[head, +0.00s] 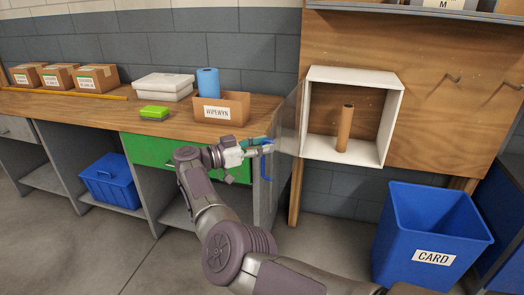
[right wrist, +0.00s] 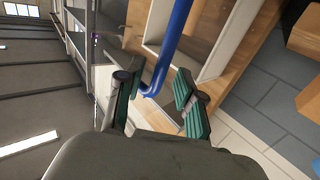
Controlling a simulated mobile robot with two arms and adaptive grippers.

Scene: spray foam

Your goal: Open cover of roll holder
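The roll holder (head: 397,112) is a white box on the wooden wall panel. A brown cardboard tube (head: 345,128) stands upright inside. Its see-through cover (head: 287,122) is swung out on the left, leaving the front open. The blue handle (head: 267,170) is on the cover. My right gripper (head: 268,147) is at the handle, left of the box. In the right wrist view, the right gripper (right wrist: 158,98) has its green fingers apart, with the blue handle (right wrist: 172,45) between them and gaps beside it. My left gripper is not in view.
The workbench (head: 150,122) on the left carries a cardboard box (head: 235,112), a blue roll (head: 208,82), white boxes (head: 163,85) and a green sponge-like item (head: 154,112). A blue CARD bin (head: 425,225) stands on the floor below right. Hooks (head: 453,78) are on the panel.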

